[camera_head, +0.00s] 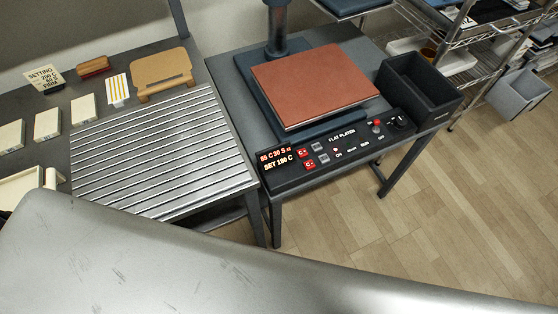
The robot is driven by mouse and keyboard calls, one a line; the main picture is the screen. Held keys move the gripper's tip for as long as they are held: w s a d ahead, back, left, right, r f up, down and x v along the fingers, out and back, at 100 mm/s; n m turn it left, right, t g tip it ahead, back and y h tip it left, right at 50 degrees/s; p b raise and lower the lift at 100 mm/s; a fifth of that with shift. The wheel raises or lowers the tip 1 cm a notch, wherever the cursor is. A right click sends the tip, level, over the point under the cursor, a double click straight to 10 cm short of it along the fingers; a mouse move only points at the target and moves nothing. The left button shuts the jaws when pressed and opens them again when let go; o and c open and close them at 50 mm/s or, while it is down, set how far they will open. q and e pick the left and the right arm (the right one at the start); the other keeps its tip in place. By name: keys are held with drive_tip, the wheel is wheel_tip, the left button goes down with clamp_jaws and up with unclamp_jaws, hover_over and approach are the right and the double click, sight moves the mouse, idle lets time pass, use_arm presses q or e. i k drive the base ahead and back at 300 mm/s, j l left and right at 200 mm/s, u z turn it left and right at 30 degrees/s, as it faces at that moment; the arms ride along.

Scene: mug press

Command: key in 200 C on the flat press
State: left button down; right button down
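The flat press stands on a dark table in the head view, with a reddish-brown pad (315,85) on its dark base. Its control panel (345,150) faces me and is labelled FLAT PLATEN. The display (276,158) seems to read 85 C 30 S on top and SET 180 C below; the digits are small. Beside it are two red buttons, an upper one (304,153) that looks like C+ and a lower one (309,164) that looks like C-. Two grey buttons (319,147) sit to their right. Neither gripper shows.
A setting card (44,78) at the back left seems to read 200 C, 60 S, FIRM. A slatted metal rack (150,150) lies left of the press. A black bin (420,85) stands at the panel's right. A large silver surface, apparently mine, fills the bottom.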

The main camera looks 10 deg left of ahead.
sight(302, 152)
drive_tip(key=u, duration=0.35)
drive_tip(key=l+u, duration=0.85)
drive_tip(key=l, duration=0.8)
drive_tip(key=l+u, duration=0.15)
drive_tip(key=l, duration=0.5)
drive_tip(key=k, duration=0.1)
